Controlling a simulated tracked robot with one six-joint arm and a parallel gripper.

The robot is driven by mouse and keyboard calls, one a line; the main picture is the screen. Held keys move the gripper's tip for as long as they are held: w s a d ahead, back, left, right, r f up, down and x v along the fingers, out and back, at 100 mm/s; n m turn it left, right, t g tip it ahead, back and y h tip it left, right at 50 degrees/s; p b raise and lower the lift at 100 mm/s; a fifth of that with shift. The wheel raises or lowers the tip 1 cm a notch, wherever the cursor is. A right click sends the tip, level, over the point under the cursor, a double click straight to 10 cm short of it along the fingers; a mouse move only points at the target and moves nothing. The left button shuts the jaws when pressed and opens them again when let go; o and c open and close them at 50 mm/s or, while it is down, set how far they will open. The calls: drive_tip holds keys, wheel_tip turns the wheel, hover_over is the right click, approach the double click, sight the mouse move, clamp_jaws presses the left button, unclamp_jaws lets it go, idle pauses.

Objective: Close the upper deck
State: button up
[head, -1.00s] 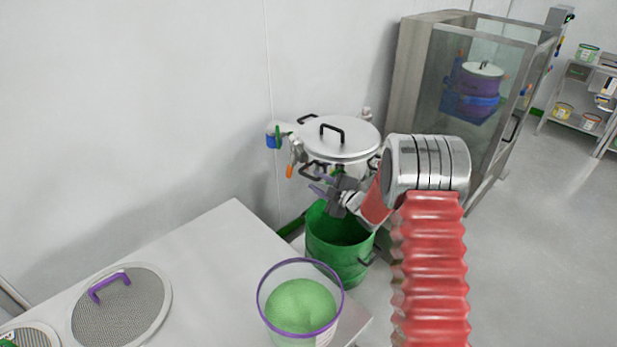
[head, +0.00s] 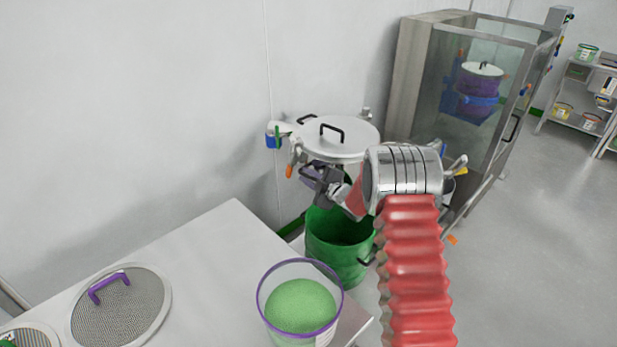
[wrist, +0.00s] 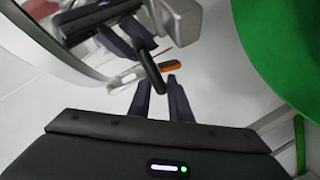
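A round steel unit with a flat lid (head: 350,133) stands by the wall; I take it for the upper deck, but cannot tell if it is fully closed. A black loop handle (head: 331,131) is on top of the lid. My gripper (head: 308,174) is low at the unit's front side, under the rim, partly hidden by my arm. In the wrist view, my gripper (wrist: 160,80) has its two dark fingers apart. The end of a black bar handle (wrist: 150,68) lies between or just beyond the fingertips; contact is unclear. An orange-tipped lever (wrist: 153,70) shows behind it.
A green bin (head: 340,262) stands beneath the unit. A bench (head: 215,250) at left holds a tub of green granules (head: 300,305) and a mesh disc (head: 120,310) with a purple handle. A glass-sided cabinet (head: 425,85) stands behind at right. Floor is free at right.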

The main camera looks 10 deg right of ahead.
clamp_jaws()
drive_tip(key=shift+d, duration=0.1)
drive_tip(key=shift+s+f, duration=0.1)
drive_tip(key=shift+s+d+n+y, duration=0.3)
drive_tip(key=shift+s+d, duration=0.45)
drive_tip(key=shift+s, duration=0.1)
drive_tip(key=s+d+n+g+y, duration=0.3)
drive_tip(key=s+d, duration=0.2)
drive_tip(key=d, duration=0.5)
drive_tip(key=s+d+n+g+y, duration=0.3)
drive_tip(key=s+d, duration=0.2)
drive_tip(key=d, duration=0.5)
drive_tip(key=shift+s+n+g, duration=0.15)
drive_tip(key=shift+n+g, duration=0.25)
drive_tip(key=shift+d+f, duration=0.1)
